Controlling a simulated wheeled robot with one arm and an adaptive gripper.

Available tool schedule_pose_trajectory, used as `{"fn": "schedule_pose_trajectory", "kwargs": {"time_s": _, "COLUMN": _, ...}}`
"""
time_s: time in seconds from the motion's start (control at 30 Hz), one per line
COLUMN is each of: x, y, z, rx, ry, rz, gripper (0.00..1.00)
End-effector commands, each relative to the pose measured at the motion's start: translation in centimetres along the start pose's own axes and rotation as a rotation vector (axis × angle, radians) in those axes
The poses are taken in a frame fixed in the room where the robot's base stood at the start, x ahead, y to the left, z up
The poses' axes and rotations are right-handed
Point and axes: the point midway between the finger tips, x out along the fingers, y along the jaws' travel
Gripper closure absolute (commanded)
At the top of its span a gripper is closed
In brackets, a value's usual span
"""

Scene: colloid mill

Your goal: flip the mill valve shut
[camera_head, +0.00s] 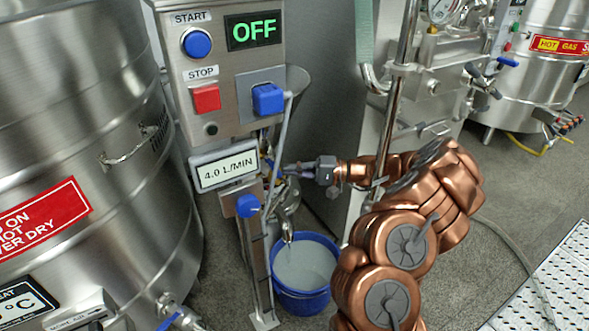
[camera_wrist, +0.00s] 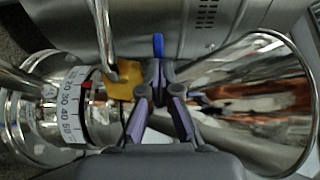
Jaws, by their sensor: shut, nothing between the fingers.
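The mill stands left of centre in the head view, with a control panel (camera_head: 228,100) above. In the wrist view a narrow blue handle (camera_wrist: 158,45), which looks like the valve lever, stands just beyond my fingertips. I cannot tell whether they touch it. My gripper (camera_wrist: 160,76) is shut and empty, its tips together beside a yellow block (camera_wrist: 124,78). The display (camera_head: 226,167) reads 4.0 L/MIN; the upper screen (camera_head: 253,30) reads OFF.
A blue bucket (camera_head: 302,296) of pale liquid stands under a metal spout (camera_head: 288,226). A large steel tank (camera_head: 80,120) fills the left. A graduated ring (camera_wrist: 74,105) and a shiny steel cone (camera_wrist: 250,90) flank my gripper closely.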

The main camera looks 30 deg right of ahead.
Motion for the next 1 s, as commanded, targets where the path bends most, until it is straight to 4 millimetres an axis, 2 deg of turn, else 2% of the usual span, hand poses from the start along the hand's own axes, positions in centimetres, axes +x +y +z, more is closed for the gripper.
{"fn": "schedule_pose_trajectory", "kwargs": {"time_s": 0.27, "x": -1.2, "y": 0.0, "z": -0.1, "rx": -0.001, "ry": 0.005, "rz": 0.001, "gripper": 1.00}}
{"fn": "schedule_pose_trajectory", "kwargs": {"time_s": 0.7, "x": -7.1, "y": 0.0, "z": 0.0, "rx": -0.002, "ry": 0.001, "rz": 0.000, "gripper": 1.00}}
{"fn": "schedule_pose_trajectory", "kwargs": {"time_s": 1.0, "x": -7.5, "y": 0.0, "z": 0.0, "rx": 0.000, "ry": -0.001, "rz": 0.000, "gripper": 1.00}}
